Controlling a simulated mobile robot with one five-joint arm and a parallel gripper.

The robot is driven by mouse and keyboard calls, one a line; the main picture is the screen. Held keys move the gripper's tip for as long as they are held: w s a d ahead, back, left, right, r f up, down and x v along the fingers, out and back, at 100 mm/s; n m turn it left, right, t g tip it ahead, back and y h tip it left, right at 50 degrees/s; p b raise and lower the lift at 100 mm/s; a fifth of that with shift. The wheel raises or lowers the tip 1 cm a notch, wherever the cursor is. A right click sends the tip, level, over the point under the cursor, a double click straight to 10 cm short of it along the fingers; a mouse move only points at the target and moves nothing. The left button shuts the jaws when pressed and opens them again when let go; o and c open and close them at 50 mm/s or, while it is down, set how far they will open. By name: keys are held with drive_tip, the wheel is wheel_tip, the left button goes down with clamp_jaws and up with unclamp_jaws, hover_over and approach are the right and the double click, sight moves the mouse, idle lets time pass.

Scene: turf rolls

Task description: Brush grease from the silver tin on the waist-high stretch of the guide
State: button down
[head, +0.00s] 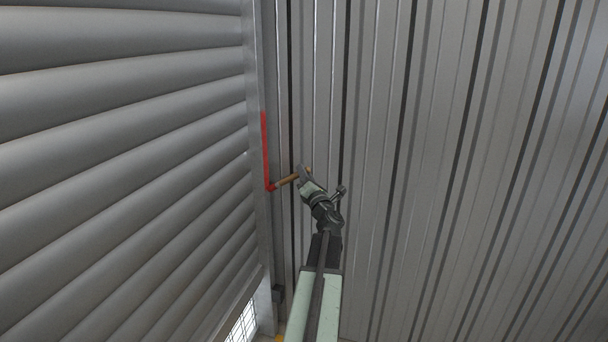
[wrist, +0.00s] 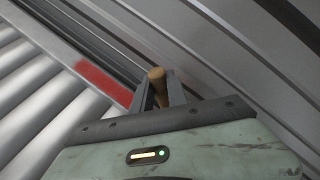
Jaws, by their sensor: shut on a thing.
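The guide (head: 254,75) is a grey metal upright along the right edge of the shutter; it also shows in the wrist view (wrist: 45,42). A red strip of grease (head: 264,145) runs down a stretch of it, and a red streak shows in the wrist view (wrist: 103,82). My gripper (head: 303,178) is shut on the wooden handle of a brush (head: 288,181). The brush points left, its red tip at the lower end of the strip, apparently touching the guide. The wrist view shows the handle end (wrist: 156,74) between the fingers. The silver tin is not in view.
The slatted roller shutter (head: 120,150) fills the left. A ribbed metal wall (head: 450,150) stands behind and right of my arm. A bright mesh patch (head: 243,322) shows at the bottom.

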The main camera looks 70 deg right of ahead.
drive_tip(key=shift+r+p, duration=2.8)
drive_tip(key=shift+p, duration=0.35)
drive_tip(key=shift+f+b, duration=3.25)
drive_tip(key=shift+r, duration=0.1)
idle(0.3)
drive_tip(key=shift+s+d, duration=0.15)
drive_tip(key=shift+s, duration=2.8)
